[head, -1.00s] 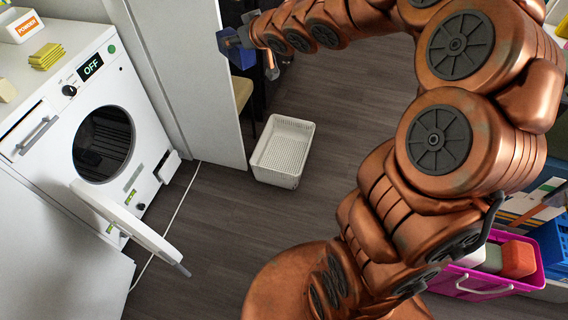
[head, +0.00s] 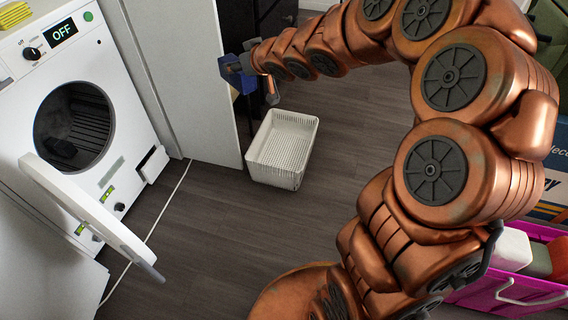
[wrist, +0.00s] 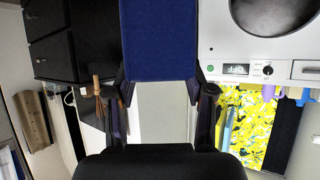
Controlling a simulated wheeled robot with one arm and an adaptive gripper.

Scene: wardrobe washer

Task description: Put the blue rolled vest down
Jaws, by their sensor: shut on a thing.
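The blue rolled vest (head: 238,76) is at the far end of my arm in the head view, above the floor beside the white panel. In the wrist view the vest (wrist: 158,42) is a dark blue block filling the top middle. My gripper (wrist: 162,88) is shut on it, one finger on each side. In the head view my gripper (head: 252,68) is small and partly hidden by my arm.
A white basket (head: 285,176) stands on the floor below and right of the vest. The washer (head: 110,165) at left reads OFF, and its door (head: 85,205) stands open. A pink crate (head: 510,292) is at lower right. Floor between washer and basket is clear except a thin cable.

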